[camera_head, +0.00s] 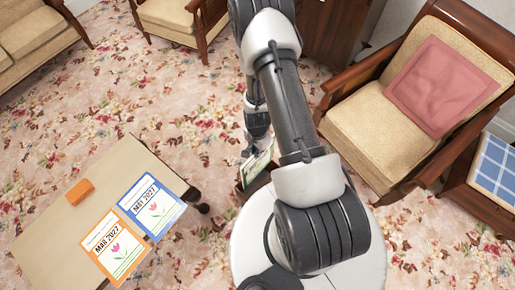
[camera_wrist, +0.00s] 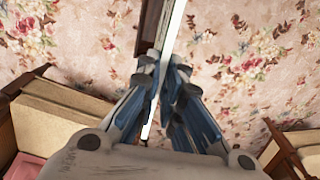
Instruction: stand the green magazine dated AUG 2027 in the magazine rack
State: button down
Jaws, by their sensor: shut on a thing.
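My gripper (camera_wrist: 165,85) is shut on a thin magazine, seen edge-on as a white strip (camera_wrist: 177,25) in the wrist view. In the head view the green-edged magazine (camera_head: 261,161) hangs below my gripper (camera_head: 256,140), partly hidden by my arm; its date cannot be read. The dark brown magazine rack (camera_head: 247,191) is just below it, mostly hidden by my arm and base. A dark wooden piece of it (camera_wrist: 149,28) runs beside the magazine in the wrist view. The magazine's lower edge is at the rack's opening; how deep it sits I cannot tell.
A low table (camera_head: 62,225) at left bears a blue magazine (camera_head: 153,207), an orange magazine (camera_head: 118,247) and a small orange block (camera_head: 79,192). An armchair with a pink cushion (camera_head: 437,86) stands right. Floral carpet (camera_head: 150,100) lies open between the furniture.

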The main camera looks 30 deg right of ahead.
aim_at(258, 163)
jog(key=shift+f+b, duration=3.4)
jog(key=shift+f, duration=3.35)
jog(key=c, duration=1.7)
grip_release()
jog(key=r, duration=1.2)
jog(key=shift+s+a, duration=0.15)
jog(key=shift+s, duration=0.05)
